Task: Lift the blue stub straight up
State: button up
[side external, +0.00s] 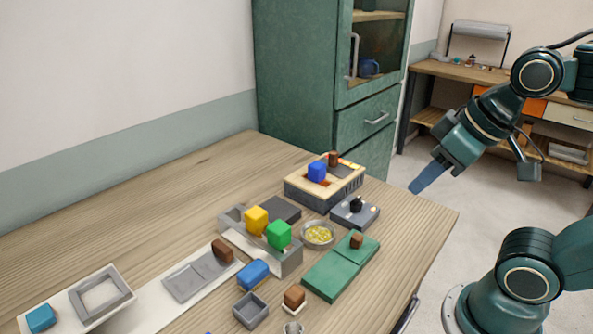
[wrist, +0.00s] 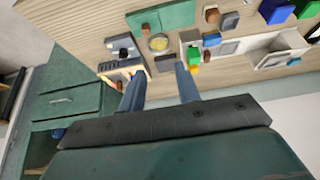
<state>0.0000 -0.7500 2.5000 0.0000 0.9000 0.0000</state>
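A bright blue block (side external: 317,171) stands upright on the tan top of a grey box (side external: 322,199) at the far end of the table. Another blue block (side external: 253,275) lies near the front of the grey rack; it also shows in the wrist view (wrist: 211,40). I cannot tell which of them is the stub. My gripper (side external: 426,180) hangs in the air right of the table's edge, apart from both. In the wrist view my gripper (wrist: 159,70) has its two blue fingers spread with nothing between them. The block on the box is not clear there.
The grey rack (side external: 290,264) holds a yellow block (side external: 256,220) and a green block (side external: 278,234). A dish of yellow bits (side external: 318,234), a dark grey device (side external: 355,211) and a green mat (side external: 325,281) stand near. A green cabinet (side external: 300,80) rises behind. The table's back left is clear.

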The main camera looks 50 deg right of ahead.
jog(key=shift+o, duration=0.5)
jog(key=shift+o, duration=1.1)
